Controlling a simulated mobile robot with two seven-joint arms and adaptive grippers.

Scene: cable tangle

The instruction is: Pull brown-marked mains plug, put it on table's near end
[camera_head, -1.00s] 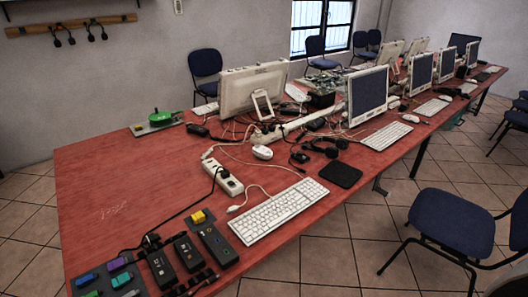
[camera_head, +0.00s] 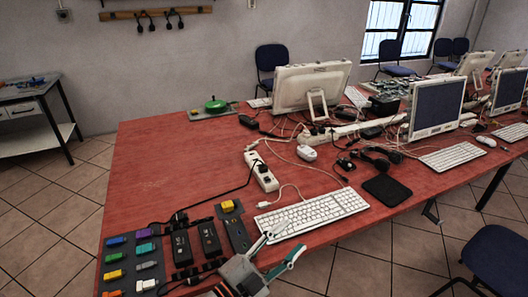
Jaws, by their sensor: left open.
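A white power strip (camera_head: 258,166) lies on the red table (camera_head: 165,165), left of the white keyboard. Black plugs (camera_head: 265,178) sit in it, and a black cable runs from it toward the front left. I cannot make out a brown mark on any plug. A second, longer white strip (camera_head: 345,131) lies among tangled cables near the monitors. My left gripper (camera_head: 292,236) is open and empty at the table's front edge, by the keyboard's near left corner and apart from the power strip. My right gripper is out of view.
The keyboard (camera_head: 312,213) and a black mouse pad (camera_head: 383,189) lie right of the strip. Black boxes (camera_head: 208,238) and small coloured blocks (camera_head: 116,240) fill the front left corner. The table's left part is bare. A chair (camera_head: 498,258) stands at the lower right.

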